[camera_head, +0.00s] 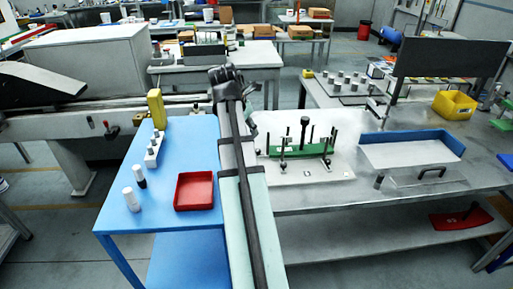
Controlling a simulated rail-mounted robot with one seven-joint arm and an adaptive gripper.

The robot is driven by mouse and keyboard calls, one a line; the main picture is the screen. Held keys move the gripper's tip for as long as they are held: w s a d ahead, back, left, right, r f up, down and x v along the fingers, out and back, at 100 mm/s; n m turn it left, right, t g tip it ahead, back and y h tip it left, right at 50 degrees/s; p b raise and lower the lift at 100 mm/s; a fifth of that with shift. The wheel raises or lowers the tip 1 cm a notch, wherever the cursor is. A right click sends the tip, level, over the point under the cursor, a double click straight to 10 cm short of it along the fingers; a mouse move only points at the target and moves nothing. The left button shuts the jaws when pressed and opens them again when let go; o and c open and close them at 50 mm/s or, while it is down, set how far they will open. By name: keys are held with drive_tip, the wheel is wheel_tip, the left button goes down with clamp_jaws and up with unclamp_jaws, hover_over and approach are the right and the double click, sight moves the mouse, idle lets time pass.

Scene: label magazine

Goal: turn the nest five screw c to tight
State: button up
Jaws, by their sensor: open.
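A white base plate (325,182) lies on the grey bench right of my arm. It carries a green fixture (298,151) with a tall black knob (304,125) and several thin dark posts. Farther back, a pale plate (350,91) holds several grey cylindrical pieces in rows. I cannot tell which part is nest five or screw c; no labels are readable. My arm reaches forward up the middle and covers the left edge of the white plate. My dark gripper (227,74) is small at its far end, open, away from the green fixture; nothing shows between its fingers.
A blue table (172,197) at left holds a red tray (194,190), white bottles (131,199) and a yellow block (156,108). A blue-backed tray (411,154) is right of the fixture. A yellow bin (455,105) and dark panel (449,58) stand behind.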

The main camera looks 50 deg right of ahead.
sight(258, 150)
drive_tip(key=p+x, duration=0.1)
drive_tip(key=x, duration=1)
drive_tip(key=shift+d+f, duration=0.1)
drive_tip(key=shift+f, duration=0.25)
clamp_jaws()
